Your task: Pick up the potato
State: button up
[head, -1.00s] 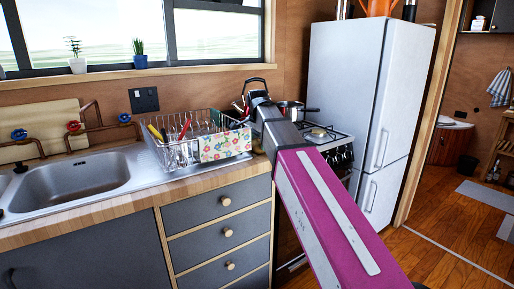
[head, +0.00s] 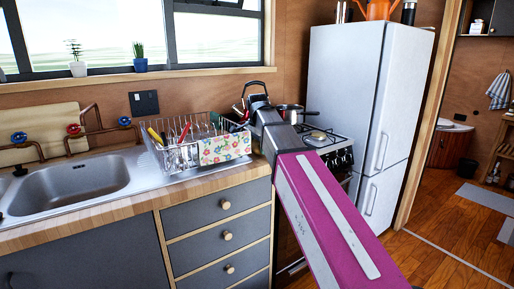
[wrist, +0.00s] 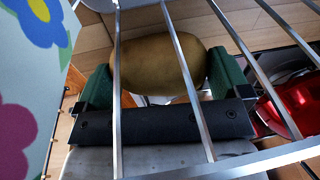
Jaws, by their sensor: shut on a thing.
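The potato (wrist: 150,65) is brown and oval in the wrist view. It sits between the two green fingers of my gripper (wrist: 162,78). My gripper is shut on it, with a finger against each end. Thin metal bars (wrist: 192,75) cross in front of the potato and gripper and hide narrow strips of them. In the head view my arm reaches to the counter's right end beside the dish rack, and the potato and fingers are hidden there.
A stove (head: 325,138) with a pot and a white fridge (head: 345,85) are to the right.

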notch_tip(320, 180, up, 16)
jog(key=shift+w+r, duration=0.1)
jog(key=shift+r, duration=0.15)
jog(key=w+d+r, duration=0.2)
jog(key=w+d, duration=0.3)
jog(key=w, duration=0.8)
jog(key=w+d+r, duration=0.1)
jog(key=w+d, duration=0.4)
jog(key=w, duration=0.8)
jog(key=w+d+f, duration=0.1)
jog(key=w+d, duration=0.2)
jog(key=w, duration=0.5)
jog(key=w+d+f, duration=0.2)
jog(key=w+d, duration=0.1)
jog(key=w, duration=0.5)
jog(key=w+d+f, duration=0.2)
jog(key=w+d, duration=0.1)
jog(key=w, duration=0.6)
jog(key=shift+d+f, duration=0.1)
jog(key=shift+d, duration=0.3)
jog(key=shift+f, duration=0.15)
jog(key=shift+f, duration=4.75)
